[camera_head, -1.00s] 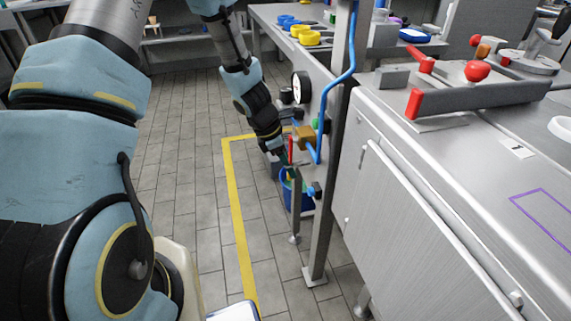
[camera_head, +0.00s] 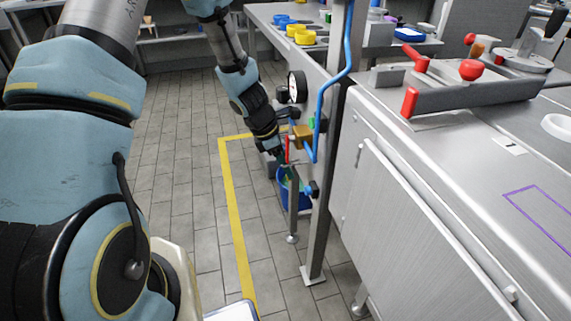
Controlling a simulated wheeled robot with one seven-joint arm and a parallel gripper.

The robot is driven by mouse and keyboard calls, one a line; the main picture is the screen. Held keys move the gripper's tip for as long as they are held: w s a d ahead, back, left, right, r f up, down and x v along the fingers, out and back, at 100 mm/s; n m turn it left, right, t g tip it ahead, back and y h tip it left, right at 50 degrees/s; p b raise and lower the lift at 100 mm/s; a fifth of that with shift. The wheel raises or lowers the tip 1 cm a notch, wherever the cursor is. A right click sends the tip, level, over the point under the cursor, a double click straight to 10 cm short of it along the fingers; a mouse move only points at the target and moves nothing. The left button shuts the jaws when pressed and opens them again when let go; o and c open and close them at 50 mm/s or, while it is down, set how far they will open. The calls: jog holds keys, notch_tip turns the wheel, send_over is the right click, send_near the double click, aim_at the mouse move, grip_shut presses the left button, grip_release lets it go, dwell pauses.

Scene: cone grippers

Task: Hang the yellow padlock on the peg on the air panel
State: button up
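The air panel is beside a grey metal post (camera_head: 328,180). It carries a round gauge (camera_head: 297,87), a brass-coloured valve block (camera_head: 302,137), a red handle (camera_head: 288,149) and a blue hose (camera_head: 321,100). My gripper (camera_head: 284,160) is low at the panel's left side, close to the red handle and above a blue bucket. Its fingers are small and dark here, so I cannot tell whether they are open or shut or hold anything. I cannot make out the yellow padlock or the peg.
The blue bucket (camera_head: 292,192) stands behind the panel's leg. A steel bench with a red-handled fixture (camera_head: 470,82) fills the right. Yellow and blue round parts (camera_head: 300,35) lie on a table behind. Tiled floor inside the yellow line (camera_head: 236,220) is clear.

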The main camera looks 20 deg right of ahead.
jog(key=shift+o, duration=0.6)
jog(key=shift+s+d, duration=0.15)
jog(key=shift+d, duration=0.3)
jog(key=shift+a+r, duration=0.25)
jog(key=shift+r, duration=0.15)
jog(key=w+a+b, duration=0.1)
jog(key=w+a, duration=0.2)
jog(key=a, duration=1)
jog(key=s+a+r+m+t+y, duration=0.1)
jog(key=s+a+r+m+y, duration=0.15)
jog(key=a+r+m, duration=0.6)
jog(key=s+a+r+m+t+y, duration=0.2)
jog(key=s+a+r+m, duration=0.2)
jog(key=a+r+m, duration=0.5)
notch_tip(320, 180, up, 14)
jog(key=a+p, duration=0.1)
jog(key=p, duration=1.4)
jog(key=shift+n, duration=0.35)
jog(key=shift+s+f, duration=0.1)
